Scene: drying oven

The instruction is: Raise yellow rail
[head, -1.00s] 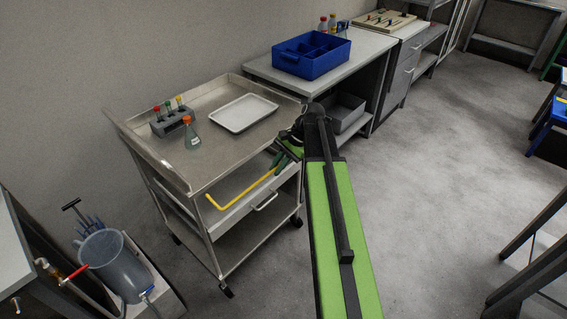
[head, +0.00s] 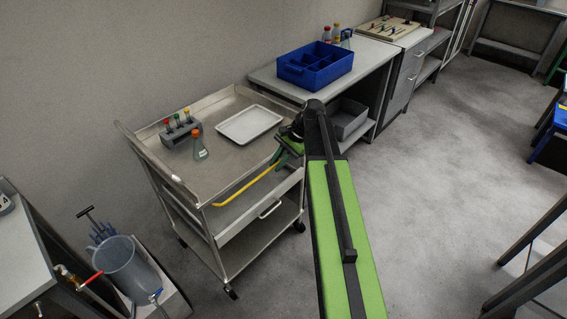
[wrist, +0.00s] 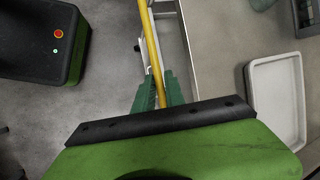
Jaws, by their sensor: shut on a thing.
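The yellow rail (head: 250,186) is a thin bar along the near side of the steel cart (head: 183,187), by its top edge and above the drawer. Its far left end looks bent. My gripper (head: 280,156) is shut on the rail near its right end, at the cart's right front corner. In the wrist view the rail (wrist: 151,40) runs up the picture from between the green fingers of my gripper (wrist: 160,88), beside the cart edge. The part between the fingers is partly hidden.
On the cart top stand a white tray (head: 249,124), a tube rack (head: 180,132) and an orange-capped flask (head: 199,149). A blue crate (head: 315,69) sits on the bench behind. A grey bucket (head: 125,266) stands at lower left.

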